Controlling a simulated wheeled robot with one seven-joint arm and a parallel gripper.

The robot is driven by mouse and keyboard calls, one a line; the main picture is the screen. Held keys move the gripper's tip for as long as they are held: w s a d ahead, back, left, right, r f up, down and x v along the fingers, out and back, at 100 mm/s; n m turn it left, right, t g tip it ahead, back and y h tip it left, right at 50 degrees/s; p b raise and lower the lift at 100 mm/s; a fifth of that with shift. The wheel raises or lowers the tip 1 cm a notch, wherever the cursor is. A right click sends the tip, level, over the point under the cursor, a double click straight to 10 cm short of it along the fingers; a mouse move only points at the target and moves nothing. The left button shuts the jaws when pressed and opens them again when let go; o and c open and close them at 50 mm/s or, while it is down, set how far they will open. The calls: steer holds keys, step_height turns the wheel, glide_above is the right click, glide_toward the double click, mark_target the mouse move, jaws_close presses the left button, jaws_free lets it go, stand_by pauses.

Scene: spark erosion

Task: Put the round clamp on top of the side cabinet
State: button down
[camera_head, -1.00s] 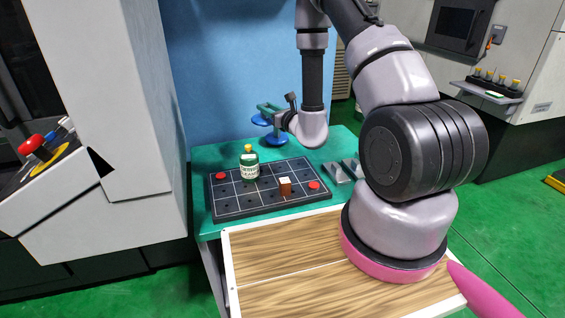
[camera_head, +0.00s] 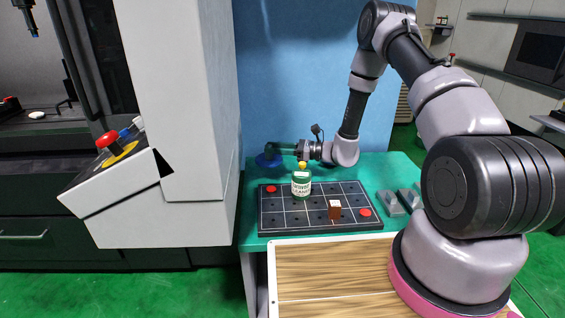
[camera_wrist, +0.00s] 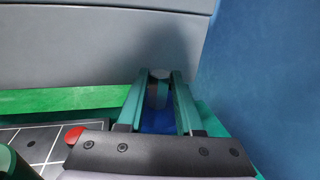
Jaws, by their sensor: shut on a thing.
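My gripper (camera_head: 279,149) has green fingers and reaches left over the back left corner of the teal-topped table (camera_head: 405,170). In the wrist view, my gripper (camera_wrist: 160,82) is shut on a grey, round-topped piece (camera_wrist: 158,88), with blue below it. In the head view, a blue disc (camera_head: 266,160) shows just under the fingers. This appears to be the round clamp, partly hidden by the fingers. I cannot tell whether it touches the tabletop. I cannot tell for sure which furniture is the side cabinet.
A large grey machine (camera_head: 185,100) stands left, and a blue panel (camera_head: 300,70) behind.

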mark_target(275, 158)
steer(key=shift+f, duration=2.1)
steer(key=shift+f, duration=0.2)
steer(key=c, duration=0.6)
jaws_free()
